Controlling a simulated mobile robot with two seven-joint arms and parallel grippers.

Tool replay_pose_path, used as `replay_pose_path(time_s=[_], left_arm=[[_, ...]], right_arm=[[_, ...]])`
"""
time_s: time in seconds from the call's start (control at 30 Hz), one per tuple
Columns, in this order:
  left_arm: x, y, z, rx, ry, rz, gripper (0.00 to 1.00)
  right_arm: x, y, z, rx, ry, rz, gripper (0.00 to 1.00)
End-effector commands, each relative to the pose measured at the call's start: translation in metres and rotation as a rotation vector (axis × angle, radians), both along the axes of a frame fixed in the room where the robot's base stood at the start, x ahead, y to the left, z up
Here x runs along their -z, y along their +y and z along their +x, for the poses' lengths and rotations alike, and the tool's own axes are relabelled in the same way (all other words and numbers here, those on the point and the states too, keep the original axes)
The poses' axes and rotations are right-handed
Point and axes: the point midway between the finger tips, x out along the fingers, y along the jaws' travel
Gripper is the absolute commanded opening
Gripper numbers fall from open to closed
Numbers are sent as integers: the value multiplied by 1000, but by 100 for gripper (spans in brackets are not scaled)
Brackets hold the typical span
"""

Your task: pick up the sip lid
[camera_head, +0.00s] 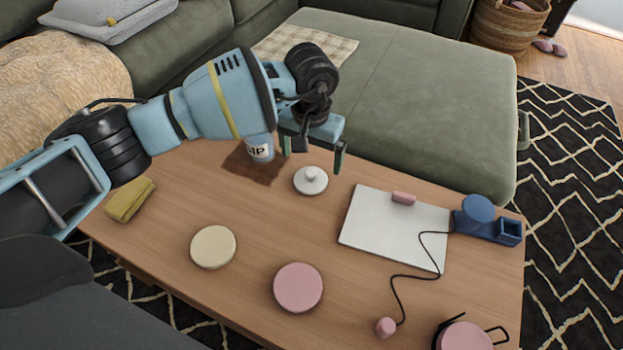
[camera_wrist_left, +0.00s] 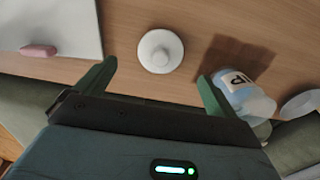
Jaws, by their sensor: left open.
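The white round sip lid (camera_head: 311,180) with a small knob lies on the wooden table, apart from the cup. It also shows in the left wrist view (camera_wrist_left: 160,51), between and just beyond the fingertips. The light cup (camera_head: 260,151) marked "IP", its first letter hidden, stands on a brown patch, partly behind my left arm. In the left wrist view the cup (camera_wrist_left: 243,92) is just right of the right finger; I cannot tell if they touch. My left gripper (camera_head: 312,152) is open and empty above the table near the lid. My right gripper is out of view.
A white board (camera_head: 385,232) with a pink eraser-like block lies right of the lid. A blue holder (camera_head: 490,228), a black cord, a pink disc (camera_head: 298,288), a cream disc (camera_head: 213,247) and a yellow cloth (camera_head: 130,200) are around. The green sofa borders the table's far side.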

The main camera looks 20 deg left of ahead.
Motion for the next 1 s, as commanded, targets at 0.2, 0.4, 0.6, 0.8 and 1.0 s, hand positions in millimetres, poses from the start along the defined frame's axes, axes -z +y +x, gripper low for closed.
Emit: replay_pose_path(time_s=[0.2, 0.4, 0.6, 0.8, 1.0], left_arm=[[15, 0, 0, 0, 1, 0, 95], [26, 0, 0, -1, 4, -1, 95], [56, 1, 1, -1, 6, -2, 95], [68, 1, 1, -1, 2, -2, 95], [66, 1, 1, -1, 1, -1, 90]], right_arm=[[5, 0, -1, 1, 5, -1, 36], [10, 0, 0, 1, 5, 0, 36], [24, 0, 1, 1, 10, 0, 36], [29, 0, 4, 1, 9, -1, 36], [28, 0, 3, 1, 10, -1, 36]])
